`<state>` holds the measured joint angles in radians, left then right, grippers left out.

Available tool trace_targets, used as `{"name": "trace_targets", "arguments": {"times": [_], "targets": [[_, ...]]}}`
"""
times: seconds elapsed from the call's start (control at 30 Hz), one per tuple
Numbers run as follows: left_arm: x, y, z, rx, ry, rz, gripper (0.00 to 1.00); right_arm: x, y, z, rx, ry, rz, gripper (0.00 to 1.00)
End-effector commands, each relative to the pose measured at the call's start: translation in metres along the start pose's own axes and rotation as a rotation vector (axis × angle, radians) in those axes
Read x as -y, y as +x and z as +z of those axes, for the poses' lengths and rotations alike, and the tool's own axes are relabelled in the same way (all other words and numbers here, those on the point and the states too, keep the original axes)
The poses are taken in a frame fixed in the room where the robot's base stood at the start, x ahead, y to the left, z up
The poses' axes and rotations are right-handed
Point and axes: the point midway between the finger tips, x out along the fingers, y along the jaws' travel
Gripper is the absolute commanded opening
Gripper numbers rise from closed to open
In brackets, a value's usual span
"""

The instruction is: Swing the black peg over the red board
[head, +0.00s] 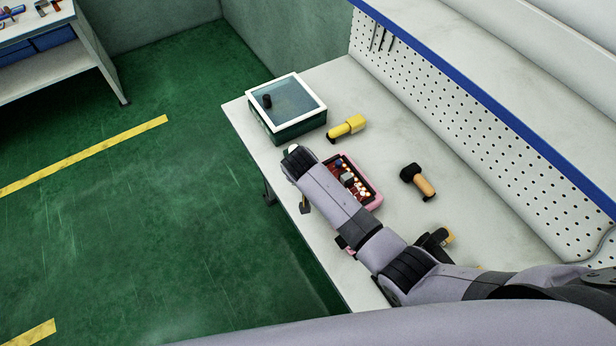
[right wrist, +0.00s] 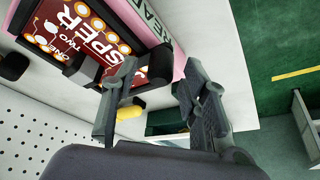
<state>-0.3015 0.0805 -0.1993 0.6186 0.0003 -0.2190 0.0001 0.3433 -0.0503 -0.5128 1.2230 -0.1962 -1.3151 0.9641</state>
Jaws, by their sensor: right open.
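A red board (head: 362,186) with white printing and pale round spots sits in a pink frame (head: 375,203) on the bench. The red board (right wrist: 73,28) fills the upper left of the right wrist view, with the pink frame (right wrist: 150,22) along its side. A black peg (right wrist: 160,64) stands at the frame's edge, beside the printed face. My left gripper is not seen.
A yellow tool (head: 347,126) and an orange-and-black tool (head: 418,181) lie beyond the board. A pegboard wall (head: 460,100) backs the bench.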

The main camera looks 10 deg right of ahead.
Motion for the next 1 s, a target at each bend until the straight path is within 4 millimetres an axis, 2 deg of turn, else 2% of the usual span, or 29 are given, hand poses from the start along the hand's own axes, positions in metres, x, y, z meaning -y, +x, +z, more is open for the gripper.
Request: {"name": "trace_targets", "arguments": {"times": [0.4,0.5,0.7,1.0], "targets": [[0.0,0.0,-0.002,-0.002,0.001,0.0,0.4,0.001,-0.082,0.0,-0.002,0.002,-0.005,0.41],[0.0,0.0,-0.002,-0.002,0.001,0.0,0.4,0.001,-0.096,0.0,0.0,0.002,-0.003,0.41],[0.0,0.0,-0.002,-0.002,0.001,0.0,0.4,0.0,-0.111,0.0,-0.001,0.001,-0.001,0.41],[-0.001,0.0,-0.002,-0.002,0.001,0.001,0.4,0.0,-0.112,0.0,0.0,0.001,0.0,0.41]]}}
